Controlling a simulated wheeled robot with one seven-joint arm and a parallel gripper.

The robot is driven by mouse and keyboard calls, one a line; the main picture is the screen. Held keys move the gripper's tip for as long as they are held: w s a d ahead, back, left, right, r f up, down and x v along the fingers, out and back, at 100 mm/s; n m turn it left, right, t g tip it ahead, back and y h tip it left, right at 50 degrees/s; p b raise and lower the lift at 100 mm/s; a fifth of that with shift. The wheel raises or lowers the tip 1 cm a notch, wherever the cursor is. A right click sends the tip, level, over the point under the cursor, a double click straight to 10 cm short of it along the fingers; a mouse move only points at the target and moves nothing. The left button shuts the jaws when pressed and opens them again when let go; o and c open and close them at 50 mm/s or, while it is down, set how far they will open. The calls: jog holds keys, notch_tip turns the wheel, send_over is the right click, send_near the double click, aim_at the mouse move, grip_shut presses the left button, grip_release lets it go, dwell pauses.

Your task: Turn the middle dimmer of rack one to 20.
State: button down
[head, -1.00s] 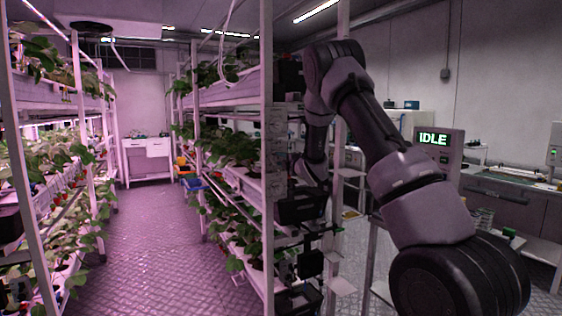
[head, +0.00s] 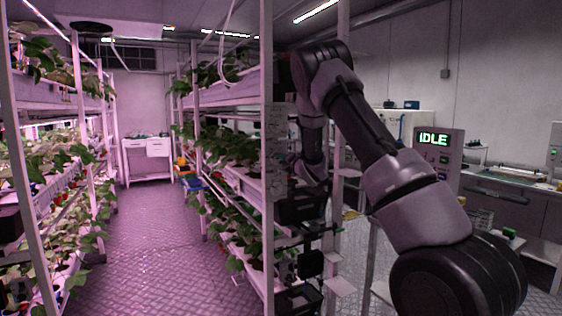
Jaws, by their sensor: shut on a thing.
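Several boxes and plates sit on the near end of the rack right of the aisle (head: 267,215). My arm reaches up from the lower right, over its elbow and down to this rack end. My gripper (head: 291,165) is at mid height there, small and dark against the rack hardware. It is shut on what I take to be the middle dimmer. The dimmer's knob, scale and setting are hidden or too small to read.
A dark box (head: 301,207) and a smaller black box (head: 310,263) are below my gripper. A display (head: 433,138) reads IDLE at the right. Another plant rack (head: 35,170) stands left of the aisle. The aisle floor (head: 150,245) is clear.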

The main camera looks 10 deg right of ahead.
jog(key=shift+f, duration=0.15)
jog(key=c, duration=0.5)
grip_release()
jog(key=v, duration=1)
jog(key=shift+s, duration=0.4)
